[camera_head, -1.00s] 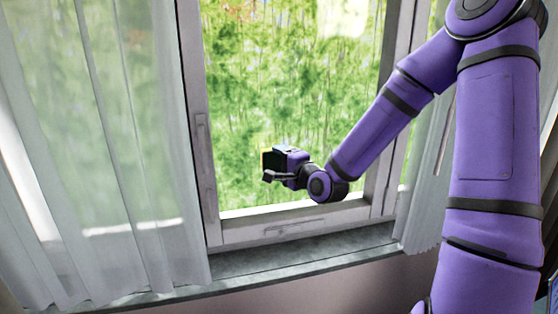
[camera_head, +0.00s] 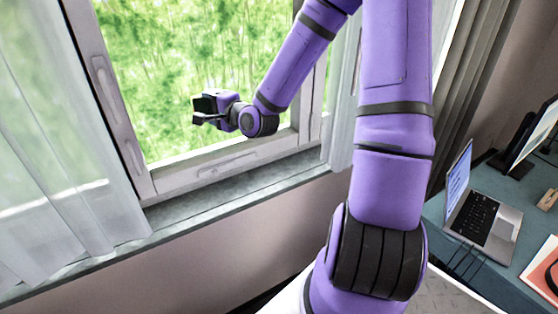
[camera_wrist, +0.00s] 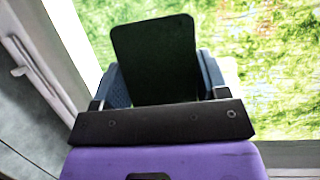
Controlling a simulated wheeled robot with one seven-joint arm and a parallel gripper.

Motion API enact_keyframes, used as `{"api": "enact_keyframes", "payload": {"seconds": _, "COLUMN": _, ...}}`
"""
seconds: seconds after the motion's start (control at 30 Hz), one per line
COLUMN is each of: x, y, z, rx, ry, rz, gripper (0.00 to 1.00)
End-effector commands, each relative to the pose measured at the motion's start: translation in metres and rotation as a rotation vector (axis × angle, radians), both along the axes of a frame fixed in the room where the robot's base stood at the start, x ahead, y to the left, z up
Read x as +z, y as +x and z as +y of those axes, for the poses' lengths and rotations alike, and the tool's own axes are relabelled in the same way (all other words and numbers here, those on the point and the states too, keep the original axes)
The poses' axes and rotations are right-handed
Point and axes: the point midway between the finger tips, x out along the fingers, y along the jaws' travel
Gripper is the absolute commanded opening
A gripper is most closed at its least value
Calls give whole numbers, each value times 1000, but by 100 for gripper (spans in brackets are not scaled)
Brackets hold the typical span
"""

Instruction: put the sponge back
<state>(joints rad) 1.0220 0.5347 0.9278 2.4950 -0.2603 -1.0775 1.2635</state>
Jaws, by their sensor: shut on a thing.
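The sponge (camera_wrist: 154,55) shows in the wrist view as a dark, nearly black rounded rectangle. My gripper (camera_wrist: 158,80) is shut on it, with a finger at each side, and its far end sticks out past them. In the head view, the sponge (camera_head: 205,104) is a small dark block at the end of my gripper (camera_head: 208,112), held up in front of the window. Its other face is hidden from the wrist camera.
The window frame (camera_head: 215,168) and grey sill (camera_head: 240,195) lie below my gripper. A white curtain (camera_head: 50,150) hangs at left. At right, a blue-green desk (camera_head: 440,208) holds a laptop (camera_head: 483,218) and a monitor (camera_head: 535,135).

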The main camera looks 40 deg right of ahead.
Motion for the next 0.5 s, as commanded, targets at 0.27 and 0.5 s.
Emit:
{"api": "enact_keyframes", "payload": {"seconds": 0.27, "x": -89, "y": -25, "z": -87, "rx": -201, "ry": 131, "rz": 337, "gripper": 49}}
{"api": "enact_keyframes", "payload": {"seconds": 0.5, "x": -157, "y": -70, "z": -140, "rx": -348, "ry": 338, "rz": 696, "gripper": 49}}
